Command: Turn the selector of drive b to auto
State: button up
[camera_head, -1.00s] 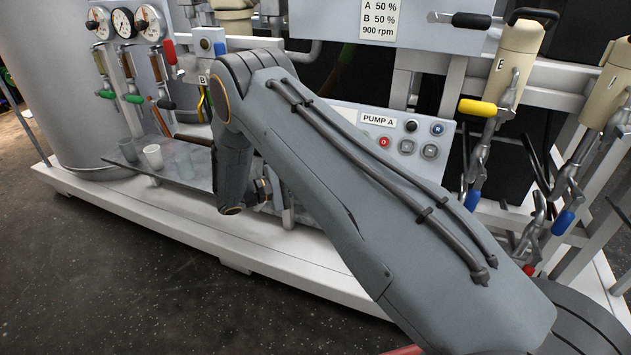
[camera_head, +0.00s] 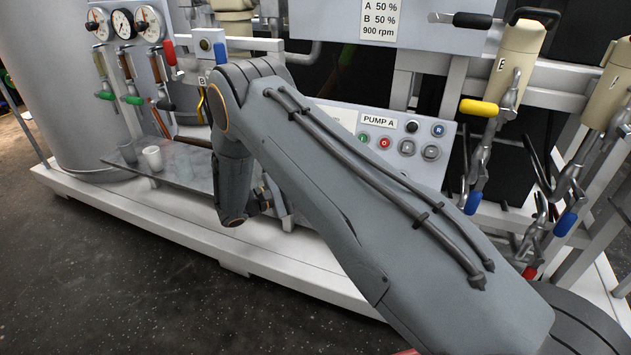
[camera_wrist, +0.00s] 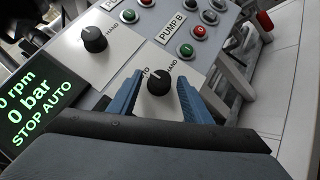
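In the wrist view two black selector knobs sit on white plates. The nearer knob (camera_wrist: 158,83), in line with the PUMP B label (camera_wrist: 178,27), is the drive b selector. HAND is printed at its upper right, and a partly hidden word ending in "TO" at its upper left. A small light mark shows on the knob, but its exact setting is hard to read. My gripper (camera_wrist: 159,87) is open, with its blue fingers on the left and right sides of this knob. I cannot tell whether they touch it. In the head view my arm hides the gripper.
The other selector knob (camera_wrist: 94,39) is up and left. A display (camera_wrist: 38,108) reads 0 rpm, 0 bar, STOP AUTO. Green and red buttons (camera_wrist: 185,50) lie just beyond the selector.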

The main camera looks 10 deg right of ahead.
jog(key=v, duration=0.7)
jog(key=shift+a, duration=0.35)
jog(key=shift+s, duration=0.1)
jog(key=s+d+r+m+g+y, duration=0.25)
jog(key=s+r+y, duration=0.2)
jog(key=s, duration=0.25)
jog(key=s+d+r+m+g+y, duration=0.1)
jog(key=s+d+r+g+y, duration=0.25)
jog(key=s+r, duration=0.25)
jog(key=s+a+r+m+y, duration=0.1)
jog(key=s+a+r+y, duration=0.15)
jog(key=s, duration=0.45)
jog(key=s+a+r+m+t+y, duration=0.1)
jog(key=s+r+y, duration=0.1)
jog(key=s+y, duration=0.35)
jog(key=s+a+r+m+y, duration=0.2)
jog(key=s, duration=0.7)
jog(key=d+r+m+p, duration=0.2)
jog(key=d+r+p, duration=0.5)
jog(key=p, duration=0.7)
jog(key=shift+d+t, duration=0.3)
jog(key=shift+d, duration=0.3)
